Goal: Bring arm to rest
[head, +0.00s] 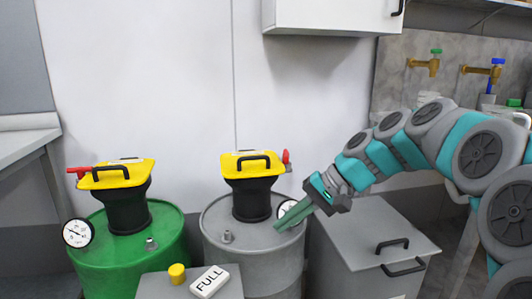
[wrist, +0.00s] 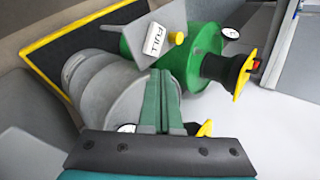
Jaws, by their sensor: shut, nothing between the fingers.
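My gripper (head: 293,216) is shut and empty. In the head view it is over the right edge of the grey drum (head: 255,254), to the right of that drum's agitator, with its fingers angled down to the left. My arm stretches in from the right side. In the wrist view the gripper (wrist: 164,74) shows its two green fingers together, with the grey drum (wrist: 100,82) behind them. I cannot tell whether the fingers touch the drum.
A green drum (head: 164,255) with a yellow-topped agitator (head: 116,175) stands left. The grey drum bears another (head: 251,167). A FULL sign (head: 209,282) and yellow knob (head: 177,274) sit in front. A grey cabinet (head: 365,235) stands right; a wall cabinet (head: 332,15) hangs above.

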